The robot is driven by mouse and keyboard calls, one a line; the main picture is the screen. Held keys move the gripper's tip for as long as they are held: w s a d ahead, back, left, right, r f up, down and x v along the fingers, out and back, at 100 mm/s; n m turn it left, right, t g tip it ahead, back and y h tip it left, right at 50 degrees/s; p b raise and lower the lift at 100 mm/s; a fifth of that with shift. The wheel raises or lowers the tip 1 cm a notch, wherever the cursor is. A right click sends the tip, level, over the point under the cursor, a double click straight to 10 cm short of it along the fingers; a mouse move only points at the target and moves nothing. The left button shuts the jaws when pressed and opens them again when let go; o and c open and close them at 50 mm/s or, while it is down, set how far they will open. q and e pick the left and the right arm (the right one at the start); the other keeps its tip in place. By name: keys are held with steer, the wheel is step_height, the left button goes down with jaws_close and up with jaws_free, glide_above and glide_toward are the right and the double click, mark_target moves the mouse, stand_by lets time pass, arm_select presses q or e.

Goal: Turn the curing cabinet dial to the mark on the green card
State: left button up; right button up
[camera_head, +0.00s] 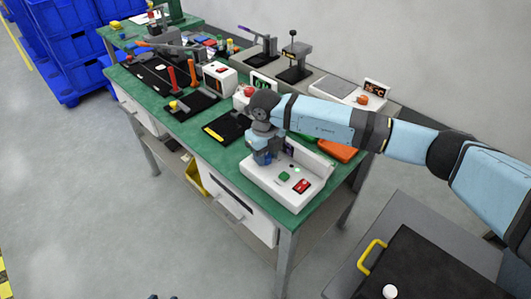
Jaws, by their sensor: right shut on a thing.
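A white unit (262,181), which looks like the curing cabinet, sits at the front right corner of the green bench. A green button (284,177) and a red switch (302,186) show on its top. My right gripper (262,158) points down onto the left part of this unit and is shut on what I take to be the dial. The gripper hides the dial and its marks, so its setting cannot be read. A green patch (309,139) shows partly behind my right arm; I cannot tell whether it is the green card.
An orange item (339,151) lies just behind the unit. A black mat (224,127) lies to its left. Tools, trays and small devices fill the far bench (130,72). A dark cart top (425,268) with a yellow handle (371,255) stands at lower right. The floor at left is clear.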

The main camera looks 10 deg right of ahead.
stand_by(0.3)
steer(key=o, duration=0.9)
steer(key=shift+r, duration=0.1)
step_height(320, 180, up, 14)
steer(key=shift+f, duration=0.15)
